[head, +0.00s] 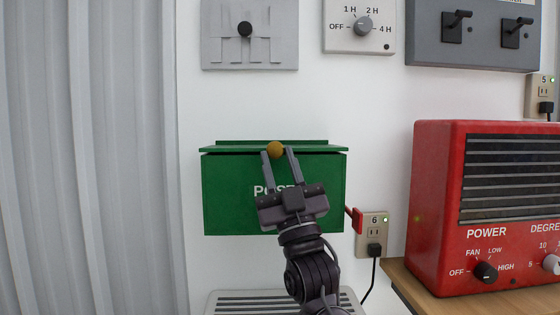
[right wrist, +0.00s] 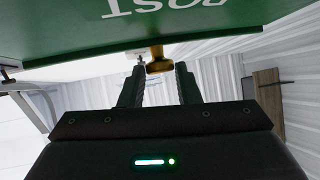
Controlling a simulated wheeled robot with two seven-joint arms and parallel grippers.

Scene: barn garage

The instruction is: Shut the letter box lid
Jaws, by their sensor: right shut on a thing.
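The green letter box (head: 222,195) hangs on the white wall, with part of its white lettering hidden behind my gripper. Its lid (head: 322,149) lies about level across the top, with a thin dark line beneath its front edge; I cannot tell if it is fully down. A round brass knob (head: 275,149) sits at the lid's front edge. My right gripper (head: 278,152) reaches up from below and is shut on the knob. In the right wrist view the knob (right wrist: 158,62) shows at the fingertips, with the box front (right wrist: 70,30) above. My left gripper is out of view.
A red flag-like part (head: 355,218) sticks out at the box's right side, near outlet 6 (head: 374,225) with a plugged cord. A red heater (head: 432,215) stands on a wooden top at right. Grey corrugated metal (head: 90,150) is at left. A dial panel (head: 340,40) hangs above.

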